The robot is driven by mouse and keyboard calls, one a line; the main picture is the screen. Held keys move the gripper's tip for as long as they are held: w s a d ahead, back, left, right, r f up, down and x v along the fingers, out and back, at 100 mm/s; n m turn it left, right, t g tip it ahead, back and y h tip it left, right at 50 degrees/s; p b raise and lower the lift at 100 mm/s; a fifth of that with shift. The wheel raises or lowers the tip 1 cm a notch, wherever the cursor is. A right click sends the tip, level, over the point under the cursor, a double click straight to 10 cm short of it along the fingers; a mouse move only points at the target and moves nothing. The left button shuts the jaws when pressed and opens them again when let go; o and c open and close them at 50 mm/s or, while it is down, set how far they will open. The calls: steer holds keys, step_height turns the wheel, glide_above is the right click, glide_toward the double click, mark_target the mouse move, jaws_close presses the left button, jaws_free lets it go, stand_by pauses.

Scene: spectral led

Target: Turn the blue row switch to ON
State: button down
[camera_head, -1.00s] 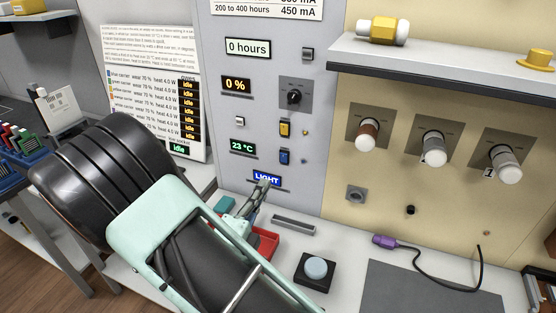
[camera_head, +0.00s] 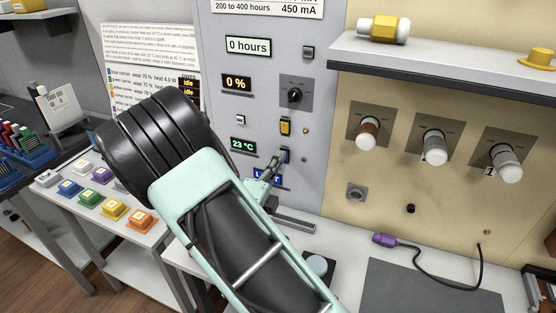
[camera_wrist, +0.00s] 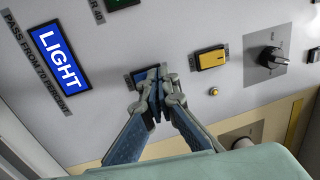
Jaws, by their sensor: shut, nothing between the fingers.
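The blue switch (camera_head: 286,154) sits on the grey panel (camera_head: 330,180), below the yellow switch (camera_head: 285,127), and is partly covered by my gripper in the head view. In the wrist view the blue switch (camera_wrist: 145,74) shows just behind the fingertips, on a dark plate. My gripper (camera_head: 277,160) is shut and empty, its tips at the lower part of the switch; it also shows in the wrist view (camera_wrist: 158,82). I cannot tell whether the tips touch the switch. The switch's ON or OFF marking is not readable.
The lit LIGHT sign (camera_wrist: 59,56) is left of the blue switch in the wrist view. The yellow switch (camera_wrist: 211,59) and a black rotary knob (camera_wrist: 270,57) are to the right. A purple connector (camera_head: 384,240) with a cable lies on the bench.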

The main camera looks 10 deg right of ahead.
steer(key=p, duration=0.1)
steer(key=r+p, duration=0.1)
steer(key=shift+w+d+p, duration=0.15)
steer(key=shift+w+p, duration=0.05)
steer(key=shift+p, duration=0.2)
steer(key=g+p, duration=0.1)
steer(key=p, duration=0.1)
steer(key=y+p, duration=0.1)
steer(key=p, duration=0.2)
steer(key=shift+w+d+r+g, duration=0.15)
steer(key=shift+w+r+g, duration=0.15)
steer(key=shift+g, duration=0.1)
steer(key=shift+w+d+p, duration=0.1)
steer(key=shift+p, duration=0.75)
steer(key=shift+r, duration=0.1)
steer(key=shift+s+a+p, duration=0.3)
steer(key=shift+s+p, duration=0.1)
steer(key=shift+p, duration=0.05)
steer(key=r+v, duration=0.1)
steer(key=v, duration=1.2)
steer(key=shift+r, duration=0.25)
steer(key=shift+s, duration=0.15)
steer(key=shift+r, duration=0.1)
